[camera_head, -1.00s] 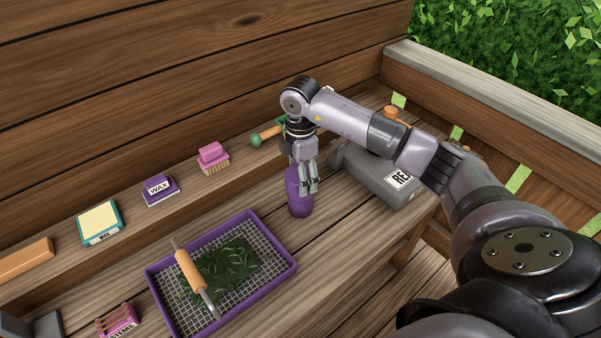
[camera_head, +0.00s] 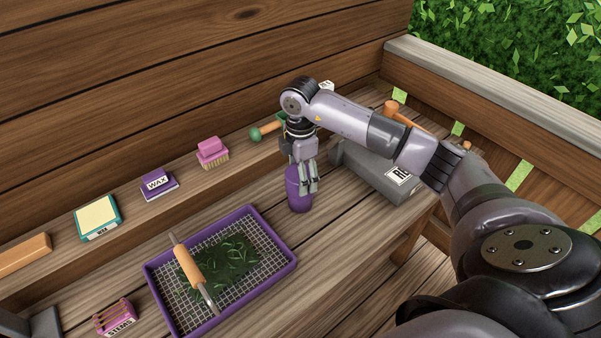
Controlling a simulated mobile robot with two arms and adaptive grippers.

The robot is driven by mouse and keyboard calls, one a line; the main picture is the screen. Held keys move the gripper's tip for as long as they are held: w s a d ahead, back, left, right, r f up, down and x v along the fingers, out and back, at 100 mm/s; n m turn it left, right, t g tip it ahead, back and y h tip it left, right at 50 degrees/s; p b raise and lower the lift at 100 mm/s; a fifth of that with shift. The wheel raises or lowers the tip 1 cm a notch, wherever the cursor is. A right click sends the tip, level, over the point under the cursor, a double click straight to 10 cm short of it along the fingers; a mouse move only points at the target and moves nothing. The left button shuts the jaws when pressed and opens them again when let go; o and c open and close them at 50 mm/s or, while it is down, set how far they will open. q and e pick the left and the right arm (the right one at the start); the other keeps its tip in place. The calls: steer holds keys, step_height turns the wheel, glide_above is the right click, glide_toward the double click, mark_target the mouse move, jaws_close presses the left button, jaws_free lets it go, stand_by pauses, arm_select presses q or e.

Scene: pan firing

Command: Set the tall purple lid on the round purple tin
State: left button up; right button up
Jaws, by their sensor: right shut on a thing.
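My right gripper (camera_head: 307,178) points down and is shut on the tall purple lid (camera_head: 292,174), beside the tray. The purple below the fingers, at the round purple tin (camera_head: 299,205), runs on from the lid in one upright column. Gripper fingers cover part of the right side of the column. At this size I cannot tell whether the lid is seated on the tin or just above it. My left gripper is not in view.
A purple-rimmed mesh tray (camera_head: 287,268) holds green leaves and an orange-handled tool (camera_head: 188,268). A grey box (camera_head: 375,175) stands close right of the column.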

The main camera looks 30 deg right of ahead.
steer(key=o, duration=1.2)
step_height(320, 180, up, 12)
steer(key=shift+s+f, duration=0.1)
stand_by(0.5)
